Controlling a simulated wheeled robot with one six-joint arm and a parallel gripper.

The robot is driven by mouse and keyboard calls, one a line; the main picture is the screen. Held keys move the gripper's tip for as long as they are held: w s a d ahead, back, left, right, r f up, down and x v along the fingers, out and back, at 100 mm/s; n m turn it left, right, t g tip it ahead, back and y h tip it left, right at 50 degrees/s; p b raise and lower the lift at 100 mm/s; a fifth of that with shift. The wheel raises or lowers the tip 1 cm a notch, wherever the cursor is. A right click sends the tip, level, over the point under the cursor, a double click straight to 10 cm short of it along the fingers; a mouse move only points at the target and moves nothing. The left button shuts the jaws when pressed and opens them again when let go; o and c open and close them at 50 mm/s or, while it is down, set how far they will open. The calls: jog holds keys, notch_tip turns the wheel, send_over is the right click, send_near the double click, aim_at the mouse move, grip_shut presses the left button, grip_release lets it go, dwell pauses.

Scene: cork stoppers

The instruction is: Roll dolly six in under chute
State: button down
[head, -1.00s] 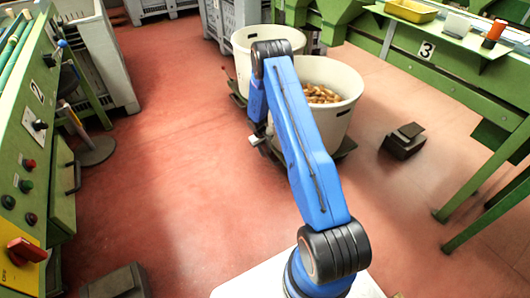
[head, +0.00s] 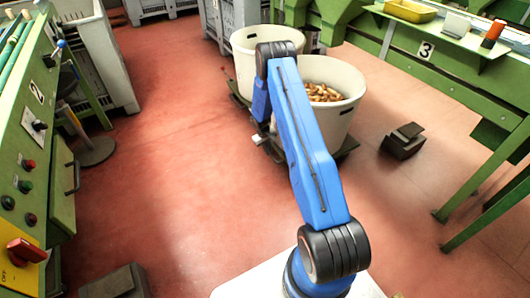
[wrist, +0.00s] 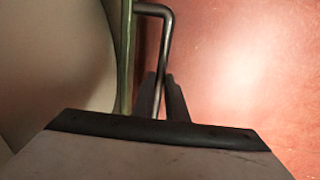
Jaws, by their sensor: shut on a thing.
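A cream tub (head: 335,118) heaped with corks (head: 322,92) stands on a low dark dolly (head: 348,148). A second cream tub (head: 243,68) stands behind it on a low dark base (head: 238,98); I cannot tell if both share one dolly. No number six shows. In the wrist view my gripper (wrist: 163,95) is shut on a bent metal handle (wrist: 168,30) beside the pale curved tub wall (wrist: 60,60). In the head view my blue arm hides part of the front tub, and the fingers cannot be made out.
A green machine marked 3 (head: 425,50) runs along the right, with legs on the floor. A dark pedal block (head: 403,142) lies right of the tubs. A green console (head: 30,150) and round stool base (head: 95,152) stand left. The red floor between is clear.

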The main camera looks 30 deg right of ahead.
jog(key=d, duration=1.5)
jog(key=shift+w+d, duration=0.15)
jog(key=shift+w, duration=0.15)
jog(key=c, duration=1.8)
grip_release()
jog(key=shift+d, duration=0.2)
jog(key=shift+o, duration=0.2)
jog(key=shift+a, duration=0.1)
jog(key=shift+a+r, duration=0.15)
jog(key=shift+r, duration=0.4)
jog(key=a+r, duration=0.3)
jog(key=r, duration=1.3)
jog(key=shift+s, duration=0.1)
